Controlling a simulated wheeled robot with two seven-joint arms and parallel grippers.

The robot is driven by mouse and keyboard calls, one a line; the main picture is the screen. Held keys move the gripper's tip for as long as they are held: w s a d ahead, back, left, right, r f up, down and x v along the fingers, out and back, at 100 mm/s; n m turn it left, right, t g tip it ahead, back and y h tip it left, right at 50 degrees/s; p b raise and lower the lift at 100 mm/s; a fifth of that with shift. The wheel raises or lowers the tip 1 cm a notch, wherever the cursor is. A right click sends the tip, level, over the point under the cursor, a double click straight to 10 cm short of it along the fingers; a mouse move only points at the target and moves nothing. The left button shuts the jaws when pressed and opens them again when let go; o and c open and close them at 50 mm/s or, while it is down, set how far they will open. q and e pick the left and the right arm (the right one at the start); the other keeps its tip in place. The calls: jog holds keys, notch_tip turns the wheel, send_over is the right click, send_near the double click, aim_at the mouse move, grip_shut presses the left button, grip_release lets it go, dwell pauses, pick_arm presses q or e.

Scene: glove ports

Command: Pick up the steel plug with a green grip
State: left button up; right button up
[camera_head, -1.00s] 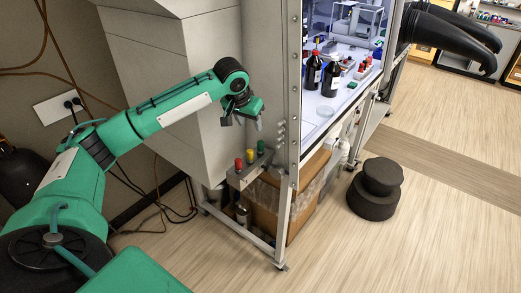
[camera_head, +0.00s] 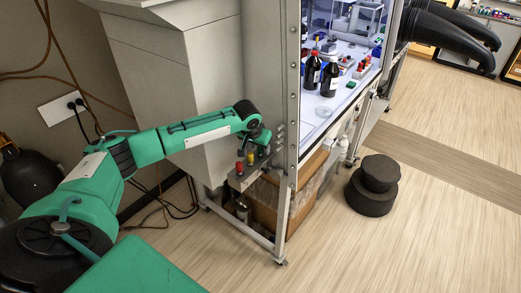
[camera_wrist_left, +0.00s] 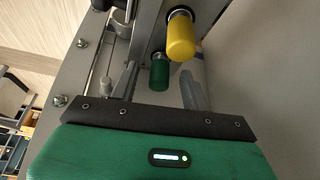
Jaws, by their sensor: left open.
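The steel plug with a green grip (camera_wrist_left: 159,74) shows in the left wrist view, between the two fingers of my left gripper (camera_wrist_left: 160,80). The fingers are apart, one on each side of it; I cannot tell whether either touches it. In the head view my left gripper (camera_head: 261,139) is at the far end of the plug rack (camera_head: 243,180) and hides the green grip. A plug with a yellow grip (camera_wrist_left: 180,36) is beside the green one and also shows in the head view (camera_head: 251,158). A plug with a red grip (camera_head: 239,169) is nearest the rack's front end. My right gripper is out of view.
The metal frame post (camera_head: 288,120) of the glove box stands just right of the gripper. The grey cabinet (camera_head: 165,75) is behind the arm. A cardboard box (camera_head: 268,204) is below the rack.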

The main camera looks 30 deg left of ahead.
pick_arm(q)
grip_shut()
jog(key=shift+r, duration=0.1)
dwell(0.3)
